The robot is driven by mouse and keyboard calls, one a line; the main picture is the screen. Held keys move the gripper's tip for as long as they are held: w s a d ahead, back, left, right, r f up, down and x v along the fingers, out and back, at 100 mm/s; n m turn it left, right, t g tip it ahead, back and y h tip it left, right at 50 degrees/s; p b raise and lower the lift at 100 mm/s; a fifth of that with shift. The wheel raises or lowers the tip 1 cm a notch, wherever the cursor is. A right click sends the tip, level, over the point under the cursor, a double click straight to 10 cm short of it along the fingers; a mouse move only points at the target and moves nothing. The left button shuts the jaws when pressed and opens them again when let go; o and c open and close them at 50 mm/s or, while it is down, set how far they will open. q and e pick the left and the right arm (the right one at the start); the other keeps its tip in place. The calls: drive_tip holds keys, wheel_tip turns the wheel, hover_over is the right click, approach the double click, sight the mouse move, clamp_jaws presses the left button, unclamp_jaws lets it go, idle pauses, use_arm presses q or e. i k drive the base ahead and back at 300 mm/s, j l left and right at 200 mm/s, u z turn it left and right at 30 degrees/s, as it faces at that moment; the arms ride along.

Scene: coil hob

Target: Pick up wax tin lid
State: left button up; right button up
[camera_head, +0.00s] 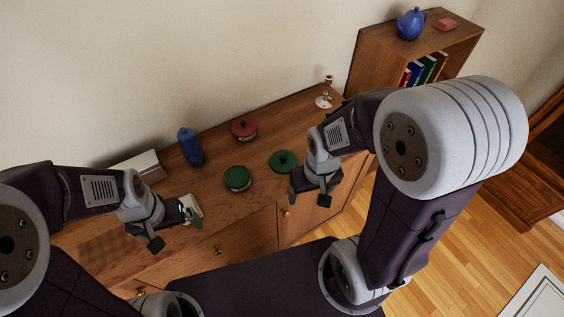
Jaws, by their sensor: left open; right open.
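A dark green round lid (283,162) with a small knob lies flat on the wooden cabinet top; it looks like the wax tin lid, but I see no label. A green round tin (237,180) stands to its left, with a dark knob on top. A red round tin (243,131), also with a knob, stands further back. My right gripper (310,198) is open and empty, in front of and to the right of the green lid, apart from it. My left gripper (175,232) is open near the cabinet's front left, with no object seen between its fingers.
A small pale object (190,208) sits just beyond my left gripper, partly hidden. A blue vase (190,147), a pale box (140,167) and a candlestick (325,92) stand along the back. A bookshelf (385,55) with a blue teapot (411,24) rises at the right.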

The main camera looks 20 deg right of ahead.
sight(281, 161)
drive_tip(key=i+l+u, duration=0.15)
drive_tip(key=l+u, duration=0.2)
drive_tip(key=l, duration=0.15)
drive_tip(key=l+u, duration=0.35)
drive_tip(key=l, duration=0.15)
drive_tip(key=l+u, duration=0.35)
drive_tip(key=l, duration=0.2)
drive_tip(key=i, duration=0.05)
